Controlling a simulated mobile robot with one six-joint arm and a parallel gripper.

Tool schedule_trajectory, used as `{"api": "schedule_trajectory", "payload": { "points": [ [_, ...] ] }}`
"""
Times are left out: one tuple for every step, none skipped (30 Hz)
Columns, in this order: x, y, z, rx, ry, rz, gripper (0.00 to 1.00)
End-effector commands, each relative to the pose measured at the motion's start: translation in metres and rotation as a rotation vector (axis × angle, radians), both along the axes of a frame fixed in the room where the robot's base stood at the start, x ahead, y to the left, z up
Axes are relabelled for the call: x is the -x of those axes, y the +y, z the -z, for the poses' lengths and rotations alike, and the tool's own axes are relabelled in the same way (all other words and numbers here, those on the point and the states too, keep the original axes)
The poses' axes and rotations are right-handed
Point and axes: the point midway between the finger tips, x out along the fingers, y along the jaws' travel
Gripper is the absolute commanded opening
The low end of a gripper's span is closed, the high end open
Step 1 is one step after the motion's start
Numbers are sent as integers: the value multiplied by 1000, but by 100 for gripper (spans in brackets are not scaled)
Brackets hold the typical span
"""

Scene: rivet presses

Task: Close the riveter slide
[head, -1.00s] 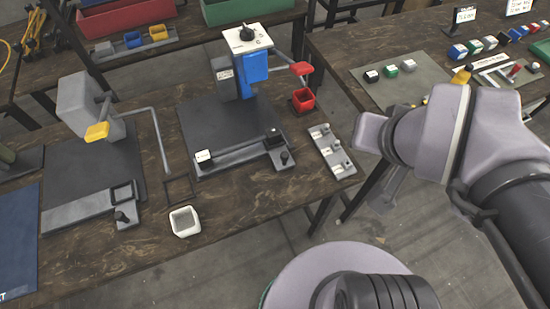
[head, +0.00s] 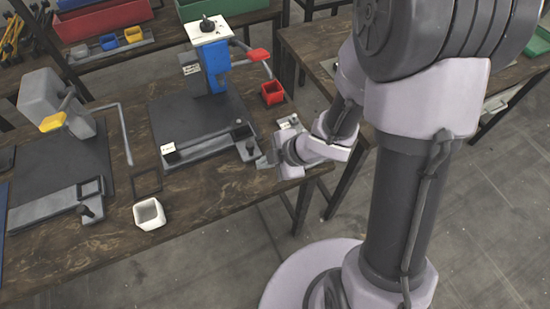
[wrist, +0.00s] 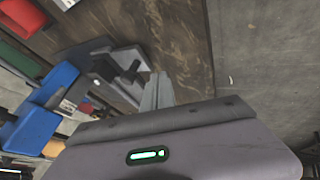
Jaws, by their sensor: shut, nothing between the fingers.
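The blue riveter (head: 214,68) with a red handle stands on a black base plate on the table. Its grey slide (head: 205,146) lies along the front edge of that plate, with a black knob (head: 251,149) at its right end. The slide and knob also show in the wrist view, where the knob (wrist: 132,72) is just left of the fingers. My gripper (head: 263,162) is shut and empty, beside the knob on its right. The gripper (wrist: 157,92) points at the table in the wrist view. I cannot tell whether it touches the knob.
A grey press (head: 47,95) with a yellow handle and its own slide stands at left. A white bin (head: 149,213) sits at the table's front. A red bin (head: 272,92) stands right of the riveter.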

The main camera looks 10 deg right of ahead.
Motion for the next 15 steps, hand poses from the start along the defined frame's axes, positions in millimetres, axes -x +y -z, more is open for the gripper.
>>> {"api": "schedule_trajectory", "payload": {
  "points": [
    [-4,5,11,0,-1,-3,0],
    [-11,6,6,0,-2,-2,0],
    [-18,7,4,0,-3,-3,0],
    [-22,9,4,0,-3,-2,0],
    [-26,10,3,0,-2,-2,0],
    [-30,11,3,1,-2,-2,0],
    [-33,12,3,0,-1,0,0],
    [-35,12,3,0,0,-1,0],
    [-37,13,3,1,-1,-2,0],
    [-39,13,3,0,-1,0,0],
    [-40,13,2,0,-1,0,0],
    [-40,13,2,0,-1,0,0],
    [-41,13,2,0,-1,0,0],
    [-41,13,2,0,-1,0,0],
    [-41,13,2,0,-1,0,0]
  ]
}}
